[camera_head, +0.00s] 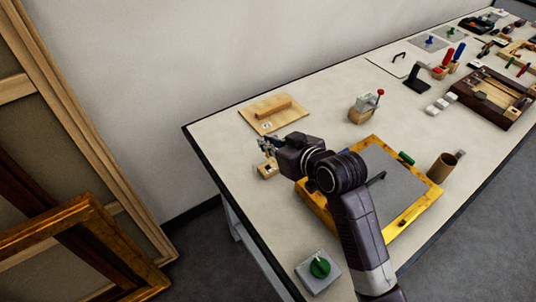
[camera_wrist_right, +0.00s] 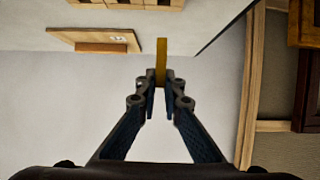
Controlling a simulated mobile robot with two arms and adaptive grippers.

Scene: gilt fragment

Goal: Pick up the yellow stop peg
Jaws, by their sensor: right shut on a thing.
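The yellow stop peg (camera_wrist_right: 161,60) shows in the right wrist view as a narrow upright yellow strip between my fingertips. My right gripper (camera_wrist_right: 159,82) is shut on it. In the head view my right gripper (camera_head: 266,146) is over the left part of the table, above a small wooden block (camera_head: 267,171). The peg is too small to make out there, and I cannot tell whether it touches the block. My left gripper is in neither view.
A wooden board with a raised bar (camera_head: 262,112) lies behind my gripper. A gilt frame (camera_head: 408,222) with a grey panel lies under my right arm. A green knob on a plate (camera_head: 320,267) is near the front edge. Picture frames (camera_head: 85,235) lean at the left.

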